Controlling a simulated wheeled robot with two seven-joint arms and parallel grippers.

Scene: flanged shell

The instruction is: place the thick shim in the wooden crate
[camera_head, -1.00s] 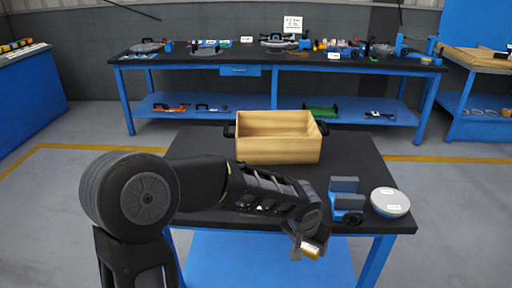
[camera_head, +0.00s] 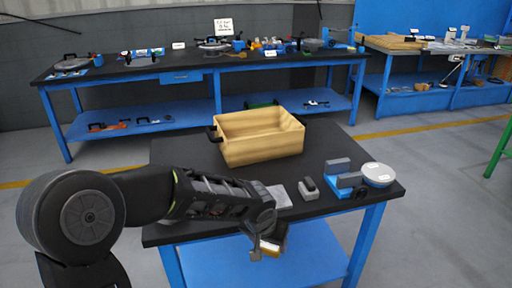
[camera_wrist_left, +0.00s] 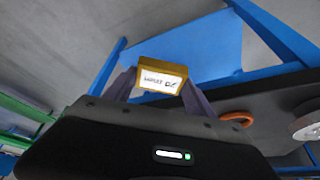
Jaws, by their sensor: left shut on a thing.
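The wooden crate (camera_head: 264,151) stands open-topped on the black table, with a dark handle showing at its left end. My left gripper (camera_head: 262,243) hangs at the table's near edge, in front of and below the crate. It is shut on a small brass-coloured block with a white label, which I take for the thick shim (camera_head: 272,246). In the left wrist view the shim (camera_wrist_left: 159,68) sits between the two fingers, its label facing the camera; the writing is too small to read surely. My right gripper is not in view.
On the black table (camera_head: 190,150), a grey plate (camera_head: 280,197), a small dark block (camera_head: 308,189), a blue fixture with grey jaws (camera_head: 344,180) and a round grey disc (camera_head: 378,174) lie right of my gripper. A loaded workbench (camera_head: 130,69) stands behind.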

